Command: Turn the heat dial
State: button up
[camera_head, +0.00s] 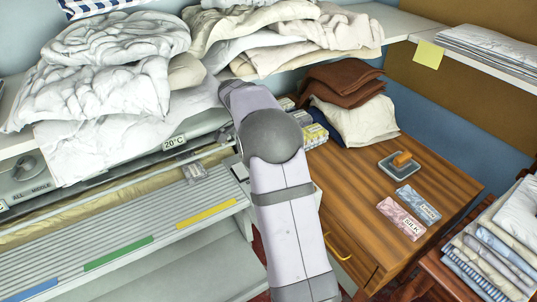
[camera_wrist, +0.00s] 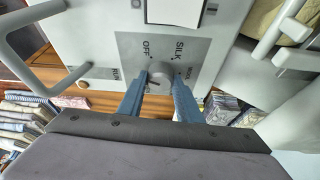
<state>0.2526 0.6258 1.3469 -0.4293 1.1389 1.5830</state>
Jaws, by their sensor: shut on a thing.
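The heat dial (camera_wrist: 160,75) is a round grey knob on a square metal plate (camera_wrist: 181,51) marked OFF and SILK in the wrist view. My gripper (camera_wrist: 160,84) has its two blue fingers on either side of the knob and is shut on it. A dark line shows on the knob's lower left part. In the head view my arm covers the dial and the gripper, so neither shows there. The rotary ironer (camera_head: 110,255), with coloured strips along its front board, stands at the left.
White and cream cloths (camera_head: 110,70) lie heaped on the shelf above the ironer. A wooden cabinet (camera_head: 350,185) with folded brown cloths (camera_head: 345,82) stands at the right. In the wrist view a grey bar handle (camera_wrist: 35,50) is at the left and more bars (camera_wrist: 280,25) at the right.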

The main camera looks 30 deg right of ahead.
jog(key=o, duration=1)
jog(key=shift+o, duration=0.2)
jog(key=shift+r, duration=0.1)
jog(key=v, duration=0.7)
jog(key=shift+b, duration=0.4)
jog(key=shift+r, duration=0.1)
